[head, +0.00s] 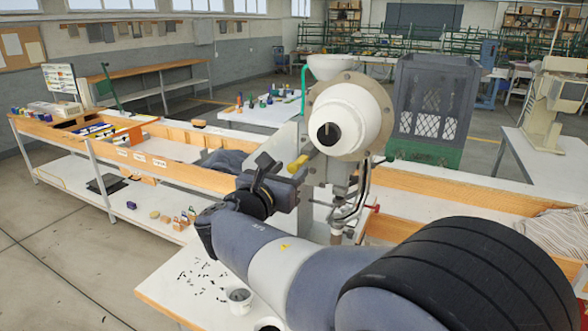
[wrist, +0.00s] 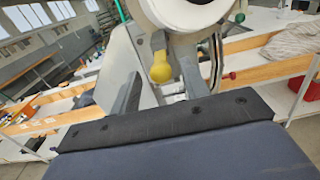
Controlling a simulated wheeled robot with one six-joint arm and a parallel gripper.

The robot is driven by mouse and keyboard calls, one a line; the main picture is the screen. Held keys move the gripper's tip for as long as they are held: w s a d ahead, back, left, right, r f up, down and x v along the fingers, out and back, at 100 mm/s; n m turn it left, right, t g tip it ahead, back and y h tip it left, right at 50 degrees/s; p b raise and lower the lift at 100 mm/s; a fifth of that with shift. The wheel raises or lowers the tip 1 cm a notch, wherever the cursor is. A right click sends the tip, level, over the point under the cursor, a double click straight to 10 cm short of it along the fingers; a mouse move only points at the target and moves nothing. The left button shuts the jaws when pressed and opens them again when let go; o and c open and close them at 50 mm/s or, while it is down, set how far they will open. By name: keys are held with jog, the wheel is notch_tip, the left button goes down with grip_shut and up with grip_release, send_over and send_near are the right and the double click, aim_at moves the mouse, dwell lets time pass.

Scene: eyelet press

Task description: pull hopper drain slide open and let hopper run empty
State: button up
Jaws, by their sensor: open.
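The press stands at the centre of the head view with a white round drum (head: 352,108) and a white funnel-like bowl (head: 333,66) on top. I cannot tell which of these is the hopper. A yellow knob (head: 297,164), probably the drain slide's handle, sticks out at the drum's lower left. In the wrist view the yellow knob (wrist: 160,68) shows between my gripper's fingers, with the drum (wrist: 185,12) above it. My gripper (head: 292,176) is open and close to the knob. I cannot tell whether it touches the knob. The hopper's contents are hidden.
A small cup (head: 240,299) stands on the white table (head: 180,283) below, near scattered dark bits. A red knob (head: 375,208) sits low on the press's right. A dark crate (head: 432,105) stands behind the press. A long wood-edged bench (head: 185,178) runs left.

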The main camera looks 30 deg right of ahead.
aim_at(298, 162)
jog(key=v, duration=0.7)
jog(key=shift+b, duration=0.45)
jog(key=shift+w+d, duration=0.1)
jog(key=shift+d, duration=0.05)
jog(key=p+x, duration=0.2)
jog(key=x, duration=0.8)
jog(key=shift+x, duration=1)
